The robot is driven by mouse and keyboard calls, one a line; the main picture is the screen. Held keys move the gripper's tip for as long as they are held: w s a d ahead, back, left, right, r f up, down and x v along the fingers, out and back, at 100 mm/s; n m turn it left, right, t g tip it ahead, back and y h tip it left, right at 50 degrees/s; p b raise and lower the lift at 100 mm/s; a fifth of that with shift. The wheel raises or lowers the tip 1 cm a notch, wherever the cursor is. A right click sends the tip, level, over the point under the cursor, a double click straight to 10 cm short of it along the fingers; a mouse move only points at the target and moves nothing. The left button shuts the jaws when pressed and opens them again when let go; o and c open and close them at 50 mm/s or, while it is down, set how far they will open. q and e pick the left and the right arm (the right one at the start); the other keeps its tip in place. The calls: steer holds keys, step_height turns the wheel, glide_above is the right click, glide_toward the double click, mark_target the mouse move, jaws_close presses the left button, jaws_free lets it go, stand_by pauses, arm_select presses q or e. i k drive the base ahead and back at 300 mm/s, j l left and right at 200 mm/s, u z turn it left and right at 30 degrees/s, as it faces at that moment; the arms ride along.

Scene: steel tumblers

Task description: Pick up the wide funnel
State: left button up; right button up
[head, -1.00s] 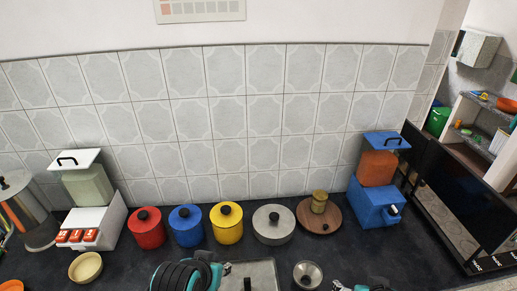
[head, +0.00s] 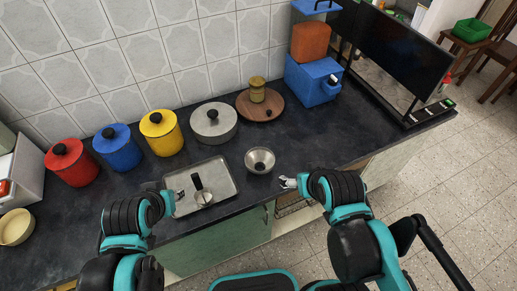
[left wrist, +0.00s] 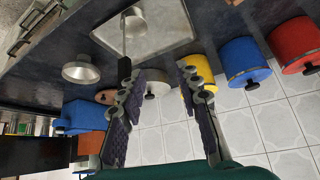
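The wide funnel (head: 260,160) is a steel, round, flared piece on the dark counter, right of the metal tray (head: 229,190). It also shows in the left wrist view (left wrist: 82,70). My left gripper (head: 178,195) is over the tray's left side, apart from the funnel. In the left wrist view my left gripper (left wrist: 158,68) has its fingers spread with nothing between them. My right gripper (head: 286,182) is just right of and nearer than the funnel, near the counter's front edge, not visibly touching it. Its fingers are too small to judge.
A small steel piece with a black handle (head: 197,182) lies on the tray. Behind stand red (head: 72,166), blue (head: 118,150), yellow (head: 162,136) and grey (head: 214,127) lidded pots. A wooden board (head: 270,108) bears a brass jar (head: 257,90). A blue dispenser (head: 313,84) stands farther right.

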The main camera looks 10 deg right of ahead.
mark_target(257, 156)
steer(key=i+l+u, duration=0.15)
steer(key=l+u, duration=0.15)
steer(key=l, duration=0.65)
steer(key=i+l+u, duration=0.1)
steer(key=l+u, duration=0.2)
steer(key=l, duration=0.65)
